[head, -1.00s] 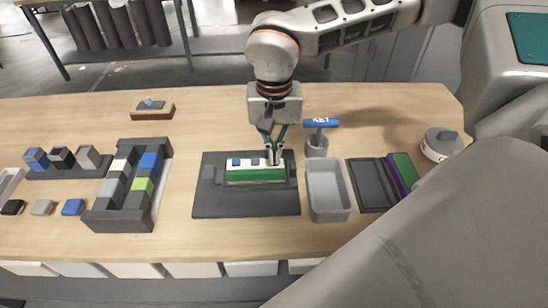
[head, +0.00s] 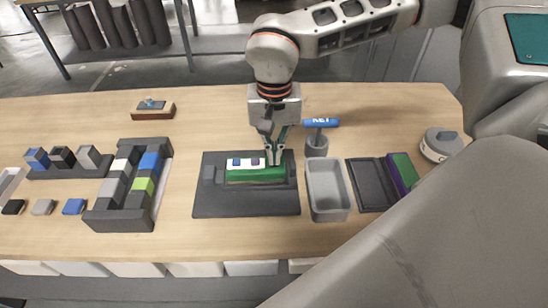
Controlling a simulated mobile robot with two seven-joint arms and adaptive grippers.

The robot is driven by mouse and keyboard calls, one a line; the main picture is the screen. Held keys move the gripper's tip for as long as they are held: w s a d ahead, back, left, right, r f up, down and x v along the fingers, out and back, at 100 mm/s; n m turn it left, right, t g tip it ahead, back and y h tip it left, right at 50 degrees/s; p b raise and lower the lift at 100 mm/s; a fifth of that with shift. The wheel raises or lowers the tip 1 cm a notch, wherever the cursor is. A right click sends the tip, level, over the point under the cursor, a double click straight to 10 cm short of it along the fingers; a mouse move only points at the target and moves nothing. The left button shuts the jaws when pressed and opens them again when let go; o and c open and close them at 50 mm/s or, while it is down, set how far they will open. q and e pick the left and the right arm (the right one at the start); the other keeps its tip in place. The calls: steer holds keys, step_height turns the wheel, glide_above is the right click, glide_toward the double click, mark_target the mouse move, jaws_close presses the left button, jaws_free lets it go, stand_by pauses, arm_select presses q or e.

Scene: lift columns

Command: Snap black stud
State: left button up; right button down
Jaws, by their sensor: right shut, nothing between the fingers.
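A dark fixture plate (head: 245,205) lies in the middle of the table. On it sits a green block (head: 245,177) with a white top (head: 230,162). Two small dark blue-purple studs (head: 255,161) sit on the white part, side by side. My right gripper (head: 274,160) points down at the right end of the block. It is shut with nothing between its fingers, and its tips are at or just above the block; touching cannot be told. The fingers hide part of that end. I cannot make out a black stud there. My left gripper is not in view.
A grey bin (head: 328,211) and a dark tray (head: 371,185) stand to the right. A sloped rack (head: 125,222) of coloured blocks and small black, grey and blue pieces (head: 73,207) lie left.

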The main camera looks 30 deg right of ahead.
step_height(320, 180, up, 4)
steer(key=p, duration=0.3)
steer(key=shift+r+p, duration=0.2)
steer(key=shift+p, duration=0.15)
steer(key=shift+r+p, duration=0.6)
steer(key=shift+r, duration=0.05)
steer(key=shift+r+p, duration=0.35)
steer(key=shift+r, duration=0.3)
arm_select(q)
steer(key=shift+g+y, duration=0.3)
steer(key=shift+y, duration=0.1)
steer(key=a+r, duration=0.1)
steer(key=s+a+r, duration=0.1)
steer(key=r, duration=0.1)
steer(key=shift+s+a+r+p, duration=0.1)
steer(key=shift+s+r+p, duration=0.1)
steer(key=shift+p, duration=0.15)
arm_select(e)
steer(key=shift+r, duration=0.8)
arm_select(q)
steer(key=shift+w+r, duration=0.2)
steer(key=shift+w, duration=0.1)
